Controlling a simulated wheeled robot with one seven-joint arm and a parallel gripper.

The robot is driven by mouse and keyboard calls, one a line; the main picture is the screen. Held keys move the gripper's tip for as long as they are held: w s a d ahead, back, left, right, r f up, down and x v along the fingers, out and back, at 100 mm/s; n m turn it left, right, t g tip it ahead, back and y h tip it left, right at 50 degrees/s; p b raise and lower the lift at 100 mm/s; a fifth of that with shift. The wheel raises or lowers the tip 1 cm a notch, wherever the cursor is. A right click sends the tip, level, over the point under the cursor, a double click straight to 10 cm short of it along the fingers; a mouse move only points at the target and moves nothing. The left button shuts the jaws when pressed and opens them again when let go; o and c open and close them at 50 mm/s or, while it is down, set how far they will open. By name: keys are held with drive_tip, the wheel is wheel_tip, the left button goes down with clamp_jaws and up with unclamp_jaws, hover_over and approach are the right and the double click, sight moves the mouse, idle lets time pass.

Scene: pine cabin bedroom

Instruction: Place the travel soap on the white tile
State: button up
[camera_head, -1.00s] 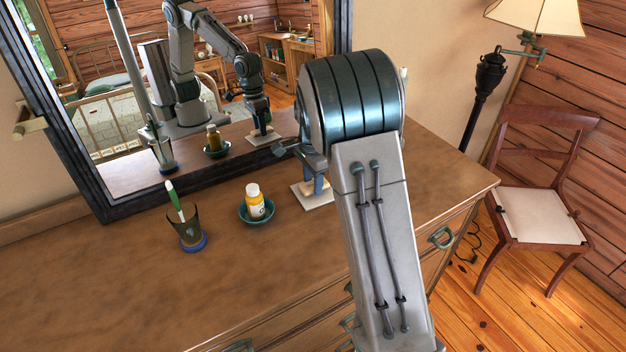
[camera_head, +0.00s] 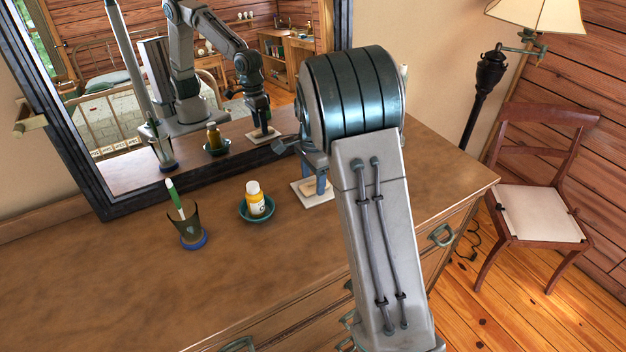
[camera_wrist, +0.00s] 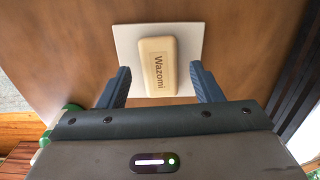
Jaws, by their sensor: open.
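The travel soap (camera_wrist: 157,66) is a cream rounded bar with "Wazomi" lettering, lying flat on the white tile (camera_wrist: 190,40) in the wrist view. The tile (camera_head: 299,189) also shows in the head view on the dresser, with part of the soap (camera_head: 309,186) visible on it. My gripper (camera_wrist: 158,78) is open, its two blue fingers on either side of the soap's near end, with visible gaps, not gripping it. In the head view my arm hides most of the gripper and part of the tile.
A teal dish (camera_head: 257,211) with a yellow bottle (camera_head: 255,198) stands left of the tile. A framed mirror (camera_head: 200,178) stands behind. The dresser top (camera_head: 110,270) is clear at front left.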

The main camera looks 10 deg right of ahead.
sight(313, 185)
drive_tip(key=s+r+n, duration=0.1)
drive_tip(key=s+r, duration=0.2)
drive_tip(key=r, duration=0.4)
drive_tip(key=s+r+n, duration=0.2)
drive_tip(key=s+r, duration=0.1)
drive_tip(key=r, duration=0.4)
drive_tip(key=s+f+n+t, duration=0.3)
drive_tip(key=s+n, duration=0.8)
drive_tip(key=s, duration=1.2)
drive_tip(key=shift+d+n+b, duration=0.3)
drive_tip(key=shift+d+b, duration=0.05)
drive_tip(key=shift+b, duration=0.05)
